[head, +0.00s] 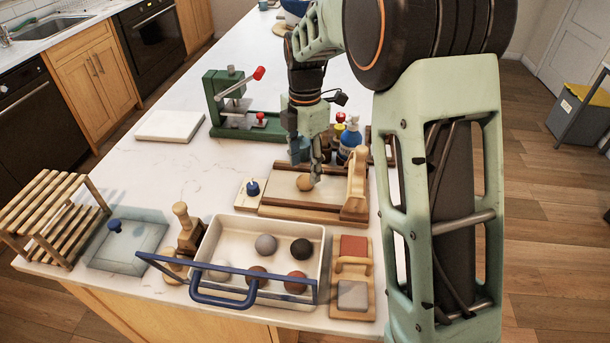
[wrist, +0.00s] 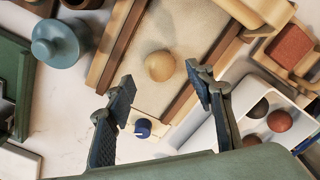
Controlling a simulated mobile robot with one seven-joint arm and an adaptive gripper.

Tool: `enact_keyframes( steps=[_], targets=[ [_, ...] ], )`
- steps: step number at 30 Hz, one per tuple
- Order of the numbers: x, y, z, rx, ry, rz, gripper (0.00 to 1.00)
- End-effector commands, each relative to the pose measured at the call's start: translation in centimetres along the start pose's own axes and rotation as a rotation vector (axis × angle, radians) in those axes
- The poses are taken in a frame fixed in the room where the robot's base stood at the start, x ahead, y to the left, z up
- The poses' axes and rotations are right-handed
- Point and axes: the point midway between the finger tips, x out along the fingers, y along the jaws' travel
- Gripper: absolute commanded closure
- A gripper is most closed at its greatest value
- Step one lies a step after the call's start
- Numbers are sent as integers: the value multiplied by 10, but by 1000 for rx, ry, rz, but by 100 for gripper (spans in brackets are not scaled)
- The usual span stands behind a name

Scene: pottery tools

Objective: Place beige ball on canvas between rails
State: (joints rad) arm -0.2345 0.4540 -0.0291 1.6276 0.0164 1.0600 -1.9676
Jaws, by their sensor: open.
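The beige ball (head: 305,182) rests on the pale canvas (head: 283,187) between the wooden rails of a board. In the wrist view the ball (wrist: 159,66) lies on the canvas (wrist: 190,35) with a rail on each side. My gripper (head: 308,172) is above the board near the ball. In the wrist view its two fingers (wrist: 165,92) are spread wide, with the ball just beyond their tips and nothing between them. The ball looks apart from both fingers.
A green press (head: 222,128), bottles (head: 350,138) and a blue pot (wrist: 56,42) stand around the board.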

Motion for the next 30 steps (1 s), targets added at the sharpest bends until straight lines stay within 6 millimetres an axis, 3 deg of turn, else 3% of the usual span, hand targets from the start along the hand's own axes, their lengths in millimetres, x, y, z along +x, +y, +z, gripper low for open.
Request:
enact_keyframes(
  steps=[6, 12, 25, 30],
  targets=[
    [-48, 0, 1, 0, -2, 3, 51],
    [-73, 0, 1, 0, -1, 1, 51],
    [-79, 0, 1, 2, -4, 3, 51],
    [-94, 21, 19, 55, -91, 107, 51]
  ],
)
